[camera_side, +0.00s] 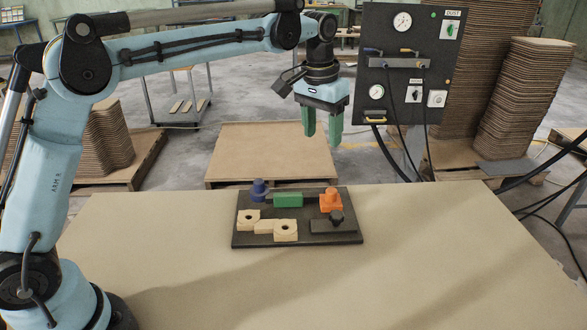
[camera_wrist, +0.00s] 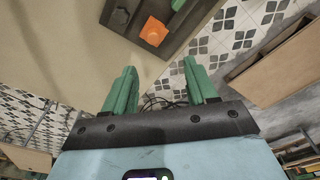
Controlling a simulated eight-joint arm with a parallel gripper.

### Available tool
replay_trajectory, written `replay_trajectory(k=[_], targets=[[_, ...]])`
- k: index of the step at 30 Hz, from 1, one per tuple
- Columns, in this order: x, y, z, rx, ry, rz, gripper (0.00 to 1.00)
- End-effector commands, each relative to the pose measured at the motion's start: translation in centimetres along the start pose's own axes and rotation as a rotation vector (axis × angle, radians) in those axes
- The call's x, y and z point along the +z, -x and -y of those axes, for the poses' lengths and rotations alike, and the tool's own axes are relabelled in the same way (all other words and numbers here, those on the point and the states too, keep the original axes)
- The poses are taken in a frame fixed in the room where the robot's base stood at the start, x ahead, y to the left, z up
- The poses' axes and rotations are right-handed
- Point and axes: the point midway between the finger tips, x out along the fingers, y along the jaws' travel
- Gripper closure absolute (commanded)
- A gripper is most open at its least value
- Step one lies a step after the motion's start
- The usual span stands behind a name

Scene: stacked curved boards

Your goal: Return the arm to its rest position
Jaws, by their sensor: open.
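My gripper (camera_side: 322,125) has green fingers and hangs pointing down, well above the far edge of the work table. Its fingers are apart with nothing between them. In the wrist view my gripper (camera_wrist: 156,88) also shows its two fingers spread and empty. Below it on the table lies a dark board (camera_side: 297,238) that carries several blocks. In the wrist view only part of that board shows, at the top, with an orange block on it.
The tan table (camera_side: 150,235) is otherwise clear. A control panel (camera_side: 408,70) with cables stands behind, near stacked curved boards (camera_side: 484,70).

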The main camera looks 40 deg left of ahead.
Motion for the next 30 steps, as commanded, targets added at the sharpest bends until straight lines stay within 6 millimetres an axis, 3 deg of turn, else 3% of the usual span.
replay_trajectory(k=[6, 14, 20, 30], targets=[[3.9, 2.4, 1.7, 0.007, 0.002, -0.104, 0.43], [9.4, 3.3, 3.4, 0.009, 0.002, -0.228, 0.43], [14.1, 2.5, 4.5, 0.005, 0.002, -0.324, 0.43], [20.9, -1.2, 5.9, -0.008, 0.001, -0.471, 0.43]])
